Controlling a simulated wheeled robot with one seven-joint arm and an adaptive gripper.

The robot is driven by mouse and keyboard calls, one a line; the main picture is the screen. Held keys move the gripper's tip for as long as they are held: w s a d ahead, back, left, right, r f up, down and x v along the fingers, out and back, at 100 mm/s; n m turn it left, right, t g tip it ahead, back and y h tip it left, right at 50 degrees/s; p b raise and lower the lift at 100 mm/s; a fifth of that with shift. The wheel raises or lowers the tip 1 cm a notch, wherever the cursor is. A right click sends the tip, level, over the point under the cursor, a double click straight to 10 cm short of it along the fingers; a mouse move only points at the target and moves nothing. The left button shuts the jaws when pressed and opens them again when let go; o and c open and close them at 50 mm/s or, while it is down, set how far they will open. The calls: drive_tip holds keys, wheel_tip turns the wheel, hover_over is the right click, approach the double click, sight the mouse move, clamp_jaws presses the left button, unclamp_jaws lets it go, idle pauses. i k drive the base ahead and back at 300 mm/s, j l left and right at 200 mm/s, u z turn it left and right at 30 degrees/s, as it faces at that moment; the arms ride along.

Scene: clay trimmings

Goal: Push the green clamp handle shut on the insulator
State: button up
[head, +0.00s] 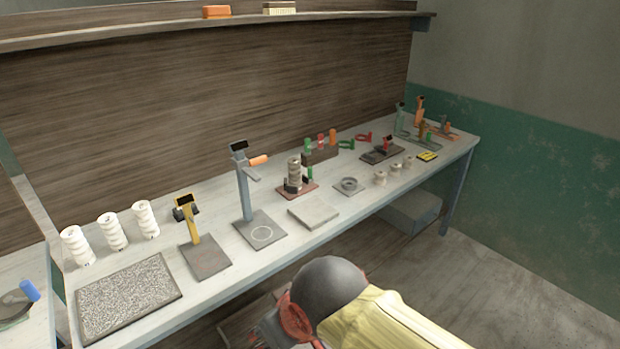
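A grey-brown ribbed insulator (294,170) stands upright on a reddish base plate (312,187) near the middle of the bench. A green clamp handle (308,174) stands upright close by its right side. Dark parts sit around the insulator's foot; whether the clamp touches it is too small to tell. My gripper (268,334) is at the bottom edge, in front of and below the bench front, well apart from the clamp. My own arm and the picture edge hide most of it, so its fingers cannot be made out.
White insulators (112,231), a speckled mat (127,295), a yellow stand (189,219) and a blue-grey stand (244,195) are left of the clamp. A flat grey block (313,212) lies in front of it.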

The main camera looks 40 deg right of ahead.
sight(308, 178)
drive_tip(key=i+l+z, duration=0.3)
drive_tip(key=i+l, duration=0.55)
drive_tip(key=l, duration=0.2)
drive_tip(key=i+l+z, duration=0.3)
drive_tip(key=i+l, duration=0.6)
